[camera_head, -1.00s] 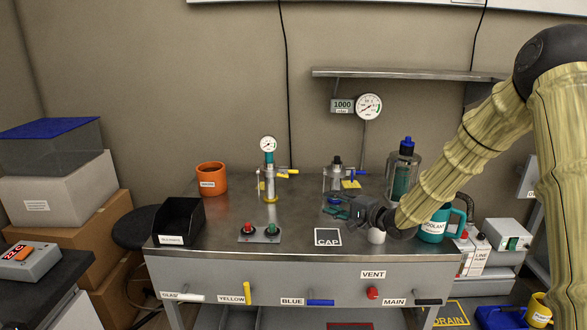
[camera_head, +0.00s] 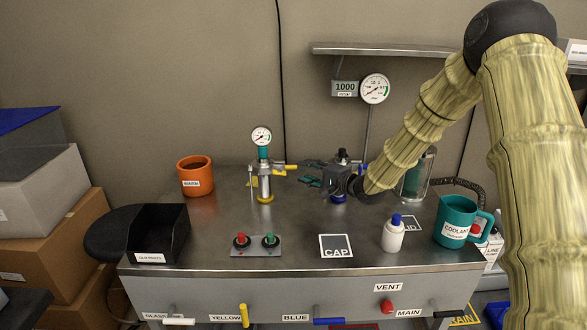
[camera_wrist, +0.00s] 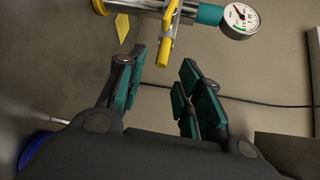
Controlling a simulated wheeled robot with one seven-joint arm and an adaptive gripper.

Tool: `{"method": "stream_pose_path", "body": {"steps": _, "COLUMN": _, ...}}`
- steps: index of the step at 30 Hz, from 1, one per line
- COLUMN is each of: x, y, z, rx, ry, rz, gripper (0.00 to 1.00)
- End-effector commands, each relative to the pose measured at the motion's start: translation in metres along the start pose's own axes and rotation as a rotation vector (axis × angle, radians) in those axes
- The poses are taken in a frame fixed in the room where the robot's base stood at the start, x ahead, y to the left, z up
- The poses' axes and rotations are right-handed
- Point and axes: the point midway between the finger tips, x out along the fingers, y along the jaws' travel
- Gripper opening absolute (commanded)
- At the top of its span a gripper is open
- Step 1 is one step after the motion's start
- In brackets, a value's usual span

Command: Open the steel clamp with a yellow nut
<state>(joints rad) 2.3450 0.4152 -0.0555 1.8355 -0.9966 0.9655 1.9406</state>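The steel clamp (camera_head: 277,165) sits on the upright tube with the teal collar and round gauge, on the steel table. Its yellow nut part (camera_head: 291,167) points right towards my gripper (camera_head: 308,172). I cannot tell whether the clamp is loosened.
A second fitting (camera_head: 340,185) with a blue part stands partly behind my gripper. A white bottle (camera_head: 393,236), teal coolant jug (camera_head: 457,222), button panel (camera_head: 256,246), orange mug (camera_head: 195,176) and black bin (camera_head: 158,234) surround it.

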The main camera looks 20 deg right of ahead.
Motion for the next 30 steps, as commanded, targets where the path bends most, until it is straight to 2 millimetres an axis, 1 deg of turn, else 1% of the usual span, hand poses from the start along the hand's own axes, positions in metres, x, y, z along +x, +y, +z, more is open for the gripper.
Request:
{"method": "stream_pose_path", "body": {"steps": 1, "x": 0.01, "y": 0.002, "z": 0.0, "rx": -0.001, "ry": -0.001, "rz": 0.001, "gripper": 0.35}}
{"method": "stream_pose_path", "body": {"steps": 6, "x": 0.036, "y": 0.001, "z": 0.001, "rx": -0.001, "ry": -0.002, "rz": 0.0, "gripper": 0.35}}
{"method": "stream_pose_path", "body": {"steps": 12, "x": 0.058, "y": 0.001, "z": 0.002, "rx": -0.001, "ry": -0.004, "rz": 0.001, "gripper": 0.35}}
{"method": "stream_pose_path", "body": {"steps": 17, "x": 0.064, "y": 0.0, "z": 0.002, "rx": 0.0, "ry": -0.004, "rz": 0.0, "gripper": 0.35}}
{"method": "stream_pose_path", "body": {"steps": 25, "x": 0.064, "y": 0.0, "z": 0.002, "rx": 0.001, "ry": -0.003, "rz": 0.0, "gripper": 0.35}}
{"method": "stream_pose_path", "body": {"steps": 29, "x": 0.064, "y": 0.0, "z": 0.002, "rx": 0.001, "ry": -0.003, "rz": 0.0, "gripper": 0.12}}
{"method": "stream_pose_path", "body": {"steps": 30, "x": 0.064, "y": 0.0, "z": 0.002, "rx": 0.0, "ry": -0.003, "rz": 0.0, "gripper": 0.04}}
